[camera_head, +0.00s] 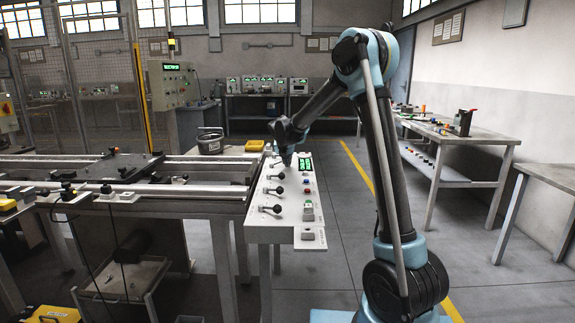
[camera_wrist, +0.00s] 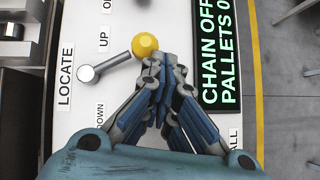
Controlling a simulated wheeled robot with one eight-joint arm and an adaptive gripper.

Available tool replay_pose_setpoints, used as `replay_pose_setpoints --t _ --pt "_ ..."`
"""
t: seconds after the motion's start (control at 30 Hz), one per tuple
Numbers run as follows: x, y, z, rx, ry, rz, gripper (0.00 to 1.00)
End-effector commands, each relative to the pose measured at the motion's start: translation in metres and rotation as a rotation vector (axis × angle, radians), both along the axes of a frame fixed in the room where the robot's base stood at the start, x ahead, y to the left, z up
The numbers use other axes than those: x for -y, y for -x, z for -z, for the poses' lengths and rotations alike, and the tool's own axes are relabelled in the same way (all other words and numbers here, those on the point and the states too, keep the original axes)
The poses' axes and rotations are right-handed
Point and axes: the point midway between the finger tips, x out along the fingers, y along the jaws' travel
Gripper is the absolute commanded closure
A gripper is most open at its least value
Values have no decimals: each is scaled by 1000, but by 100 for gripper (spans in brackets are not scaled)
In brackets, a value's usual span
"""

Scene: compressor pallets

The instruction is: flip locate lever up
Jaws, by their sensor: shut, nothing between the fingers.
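In the wrist view the locate lever is a grey metal arm (camera_wrist: 118,60) on a round pivot beside the word LOCATE. It ends in a yellow ball knob (camera_wrist: 145,45). The lever points right and slightly toward the UP label (camera_wrist: 103,38); the DOWN label (camera_wrist: 99,115) is on the other side. My gripper (camera_wrist: 160,72) is shut and empty, its fingertips just below and right of the knob. I cannot tell whether they touch it. In the head view my gripper (camera_head: 287,158) is low over the far part of the white control panel (camera_head: 284,232), and the yellow knob cannot be made out.
A display (camera_wrist: 218,50) reading CHAIN OFF and PALLETS 0 lies close right of my fingers. Several black-knobbed levers, including one nearby (camera_head: 270,209), line the panel's left side. Buttons, including a red one (camera_head: 308,204), line its right.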

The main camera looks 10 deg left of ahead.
Motion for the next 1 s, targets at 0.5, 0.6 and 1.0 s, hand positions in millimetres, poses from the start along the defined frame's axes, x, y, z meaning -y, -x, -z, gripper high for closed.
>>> replay_pose_setpoints --t 0.5,0.6,1.0 --pt "-1 -10 0 0 0 -1 100" --pt "-1 -10 0 0 0 -1 100" --pt "0 -7 -1 0 0 -1 100"
